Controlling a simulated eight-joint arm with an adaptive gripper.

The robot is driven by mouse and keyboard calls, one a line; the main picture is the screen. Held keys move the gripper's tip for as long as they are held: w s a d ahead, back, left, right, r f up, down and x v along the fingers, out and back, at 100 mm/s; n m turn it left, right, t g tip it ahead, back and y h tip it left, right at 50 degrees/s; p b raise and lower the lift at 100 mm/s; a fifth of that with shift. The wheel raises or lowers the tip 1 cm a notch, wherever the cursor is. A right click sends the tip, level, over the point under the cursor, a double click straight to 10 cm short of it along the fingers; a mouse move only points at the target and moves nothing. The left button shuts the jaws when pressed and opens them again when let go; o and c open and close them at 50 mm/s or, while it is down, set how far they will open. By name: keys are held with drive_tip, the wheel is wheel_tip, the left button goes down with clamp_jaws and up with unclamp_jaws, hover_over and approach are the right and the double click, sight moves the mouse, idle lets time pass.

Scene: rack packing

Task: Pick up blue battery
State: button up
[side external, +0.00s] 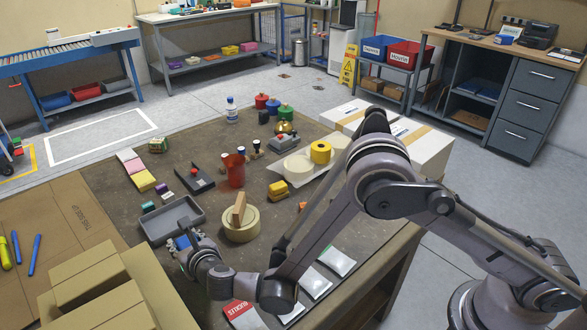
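My gripper (184,243) is low over the table, at the near edge of a grey tray (158,235). Its fingers are small and partly hidden by my wrist, so I cannot tell whether they are open or shut. A patch of blue shows at the fingers, but I cannot tell whether it is the blue battery or part of something else.
A tape roll (240,232) with a wooden block (239,208) on it stands right of the tray. A red cup (235,172) and black bin (190,180) are behind. Cardboard boxes (95,290) are at front left; white packets (336,261) lie beneath my arm.

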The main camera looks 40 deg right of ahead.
clamp_jaws()
